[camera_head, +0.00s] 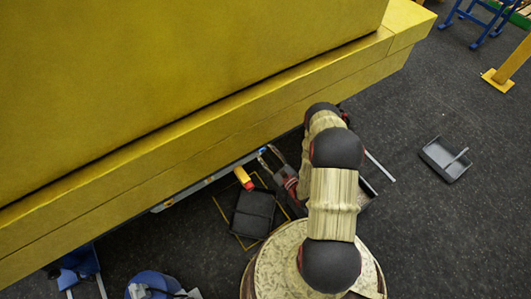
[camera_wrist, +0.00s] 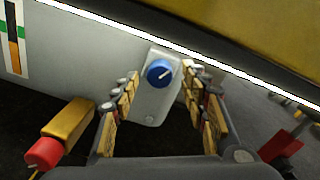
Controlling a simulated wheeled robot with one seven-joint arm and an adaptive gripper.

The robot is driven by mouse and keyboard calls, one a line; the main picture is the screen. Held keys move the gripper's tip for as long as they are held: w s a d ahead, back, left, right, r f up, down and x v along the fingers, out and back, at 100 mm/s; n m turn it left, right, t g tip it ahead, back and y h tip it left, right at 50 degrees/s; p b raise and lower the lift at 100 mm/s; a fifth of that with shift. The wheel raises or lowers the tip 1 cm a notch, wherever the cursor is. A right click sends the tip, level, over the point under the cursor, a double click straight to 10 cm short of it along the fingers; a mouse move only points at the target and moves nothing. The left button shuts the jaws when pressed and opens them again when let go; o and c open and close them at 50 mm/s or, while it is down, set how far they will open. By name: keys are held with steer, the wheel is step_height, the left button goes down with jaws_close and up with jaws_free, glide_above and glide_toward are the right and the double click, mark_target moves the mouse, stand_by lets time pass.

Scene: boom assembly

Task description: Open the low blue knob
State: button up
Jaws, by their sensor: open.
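The blue knob (camera_wrist: 160,72) is round with a white pointer line. It sits on a light grey box (camera_wrist: 157,100) on the side of a grey beam, under a yellow structure. In the wrist view my gripper (camera_wrist: 158,82) is open, with one finger on each side of the box and the knob between them. I cannot tell whether the fingers touch the box. In the head view my gripper (camera_head: 274,158) is small beneath the yellow structure's edge, and the knob there is too small to make out clearly.
A yellow part with a red knob (camera_wrist: 45,152) is at the lower left of the wrist view. A dark bin (camera_head: 253,213) stands below. A grey tray (camera_head: 445,158) lies on open floor at right.

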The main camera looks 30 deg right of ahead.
steer(key=s, duration=1.1)
steer(key=shift+d, duration=0.35)
